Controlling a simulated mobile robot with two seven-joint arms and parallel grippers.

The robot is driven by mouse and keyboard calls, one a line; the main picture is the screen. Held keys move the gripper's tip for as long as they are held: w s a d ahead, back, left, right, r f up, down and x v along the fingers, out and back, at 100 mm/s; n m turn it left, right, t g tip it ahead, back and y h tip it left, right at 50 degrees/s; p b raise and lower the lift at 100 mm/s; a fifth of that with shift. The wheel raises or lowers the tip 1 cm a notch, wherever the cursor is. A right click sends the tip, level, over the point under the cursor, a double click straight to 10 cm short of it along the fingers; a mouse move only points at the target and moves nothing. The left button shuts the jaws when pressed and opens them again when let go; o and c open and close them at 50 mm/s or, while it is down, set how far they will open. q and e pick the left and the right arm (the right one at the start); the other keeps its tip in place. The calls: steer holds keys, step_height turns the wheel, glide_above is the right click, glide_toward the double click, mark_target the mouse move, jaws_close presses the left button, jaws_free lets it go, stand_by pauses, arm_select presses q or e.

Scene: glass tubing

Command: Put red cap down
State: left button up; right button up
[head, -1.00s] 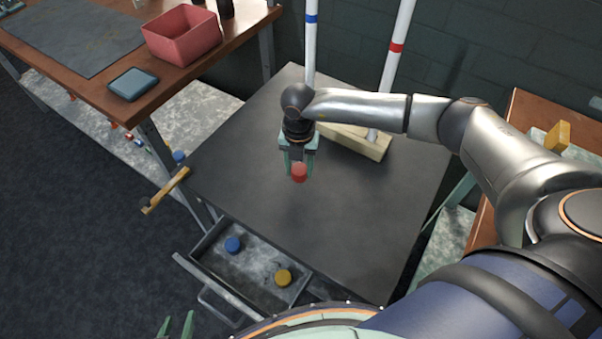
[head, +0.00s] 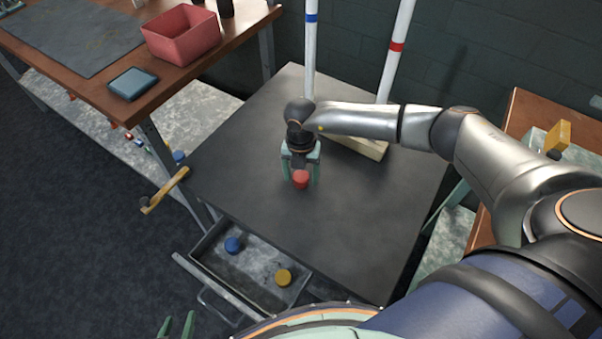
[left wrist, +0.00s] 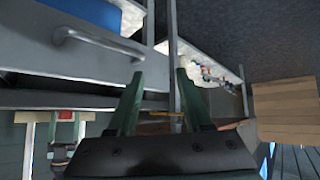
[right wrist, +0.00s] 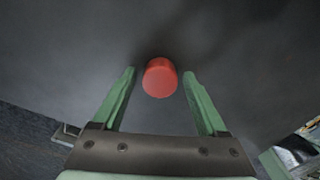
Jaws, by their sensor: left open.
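The red cap (head: 300,180) is at the dark table top (head: 350,220), between the fingers of my right gripper (head: 301,178). In the right wrist view the cap (right wrist: 160,78) lies at the fingertips (right wrist: 159,74), with a gap on each side, so this gripper is open and not holding it. The cap seems to rest on the table, but its contact is hard to see. My left gripper (head: 177,325) is open and empty at the bottom left, away from the table; its fingers show in the left wrist view (left wrist: 160,80).
Behind my right arm is a pale wooden block (head: 370,148) near two upright tubes with blue (head: 311,18) and red (head: 396,47) bands. An open drawer (head: 215,262) below the table holds a blue cap (head: 232,245) and a yellow cap (head: 283,277). The table's front is clear.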

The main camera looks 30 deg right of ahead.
mark_target(301, 176)
steer(key=shift+r, duration=0.25)
step_height(301, 176, up, 12)
steer(key=shift+f, duration=0.1)
stand_by(0.4)
steer(key=shift+s, duration=0.1)
stand_by(0.4)
